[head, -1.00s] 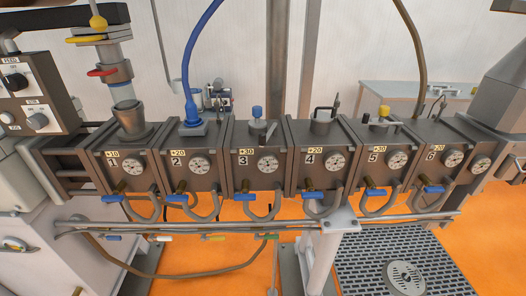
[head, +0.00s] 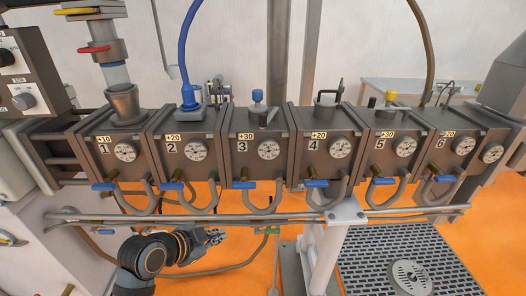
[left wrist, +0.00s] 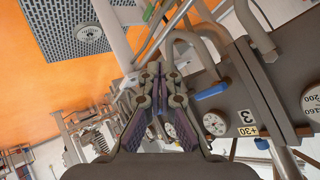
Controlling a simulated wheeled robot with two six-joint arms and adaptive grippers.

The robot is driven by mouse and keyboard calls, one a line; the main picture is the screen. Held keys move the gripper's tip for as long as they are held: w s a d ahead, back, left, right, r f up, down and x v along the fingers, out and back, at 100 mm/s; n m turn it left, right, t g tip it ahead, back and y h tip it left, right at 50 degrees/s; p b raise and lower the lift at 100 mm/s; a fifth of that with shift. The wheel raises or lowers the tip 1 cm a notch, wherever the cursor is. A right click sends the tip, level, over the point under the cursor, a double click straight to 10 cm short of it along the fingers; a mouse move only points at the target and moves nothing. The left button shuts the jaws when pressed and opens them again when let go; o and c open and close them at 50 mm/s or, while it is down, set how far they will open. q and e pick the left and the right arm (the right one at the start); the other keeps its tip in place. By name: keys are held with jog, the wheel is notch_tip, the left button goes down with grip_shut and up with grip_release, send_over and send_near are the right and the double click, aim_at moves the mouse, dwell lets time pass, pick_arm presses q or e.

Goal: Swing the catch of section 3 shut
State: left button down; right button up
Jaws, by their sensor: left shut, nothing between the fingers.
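Section 3 (head: 257,135) of the barrel is in the middle of the row in the head view, with a round gauge on its front. A plug with a blue knob (head: 257,96) stands on its top. A small grey lever (head: 273,113) beside the plug looks like its catch; its exact position is too small to tell. My left gripper (head: 218,237) is shut and empty, below and in front of sections 2 and 3. In the left wrist view its fingertips (left wrist: 156,75) meet, with the section 3 label (left wrist: 248,116) to the right. My right gripper is not in view.
Blue-handled valves (head: 238,185) and looped hoses hang under the sections. A horizontal pipe rail (head: 240,217) runs below them, above my left gripper. A blue hose (head: 185,45) rises from section 2. Section 4 (head: 322,120) has a handle and lever on top.

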pick_arm(q)
jog(key=w+d+r+m+t+h, duration=0.1)
jog(key=w+d+r+m+h, duration=0.1)
jog(key=r+m, duration=0.3)
jog(key=w+d+r+m+t+h, duration=0.1)
jog(key=r+m, duration=0.4)
jog(key=r, duration=0.7)
jog(key=w+d+r+m+h, duration=0.3)
jog(key=d+r+m+h, duration=0.1)
jog(key=r, duration=0.4)
jog(key=shift+w+d+r+m+t+h, duration=0.2)
jog(key=shift+r+m+t+h, duration=0.2)
jog(key=shift+m+h, duration=0.3)
